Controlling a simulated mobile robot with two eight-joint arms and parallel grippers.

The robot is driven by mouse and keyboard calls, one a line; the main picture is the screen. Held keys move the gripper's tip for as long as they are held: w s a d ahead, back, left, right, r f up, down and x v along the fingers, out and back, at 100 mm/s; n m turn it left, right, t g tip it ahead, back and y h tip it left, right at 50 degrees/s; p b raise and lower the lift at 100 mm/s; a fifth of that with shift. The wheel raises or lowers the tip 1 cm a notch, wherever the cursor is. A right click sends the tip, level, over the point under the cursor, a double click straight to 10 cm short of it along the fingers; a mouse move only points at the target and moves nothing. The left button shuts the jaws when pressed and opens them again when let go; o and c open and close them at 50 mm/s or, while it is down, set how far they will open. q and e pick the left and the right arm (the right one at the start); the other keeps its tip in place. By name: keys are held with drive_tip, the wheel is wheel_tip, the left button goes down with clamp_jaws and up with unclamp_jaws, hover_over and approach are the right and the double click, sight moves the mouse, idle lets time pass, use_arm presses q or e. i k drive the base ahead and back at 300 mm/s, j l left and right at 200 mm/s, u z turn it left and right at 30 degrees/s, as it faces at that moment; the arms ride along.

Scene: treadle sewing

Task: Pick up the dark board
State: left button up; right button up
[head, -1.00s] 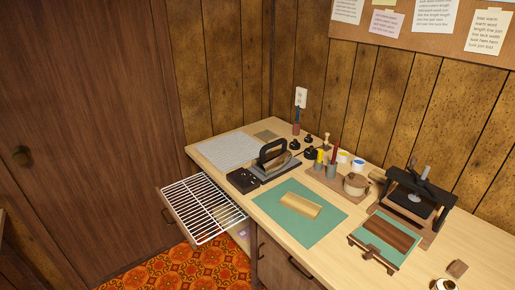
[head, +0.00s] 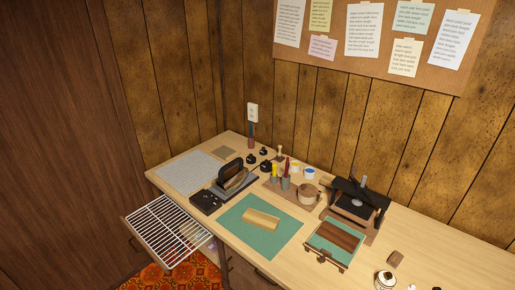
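A dark brown wooden board (head: 337,235) lies flat on a small green mat (head: 332,254) with a wooden clamp-like bar (head: 325,261) along its front edge. It is on the right part of the wooden worktop, in front of a black press. Neither of my grippers shows in the head view.
A light wood block (head: 261,219) lies on a larger green mat (head: 284,240) left of the board. A black press (head: 359,202) stands behind the board. A wire rack (head: 165,232) juts out at the left front. A white jar (head: 384,279) stands at the right; the worktop between is mostly bare.

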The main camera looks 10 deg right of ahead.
sight(349, 242)
drive_tip(key=z, duration=1.25)
drive_tip(key=i+l+u, duration=0.25)
drive_tip(key=i+l, duration=0.3)
drive_tip(key=u, duration=1.35)
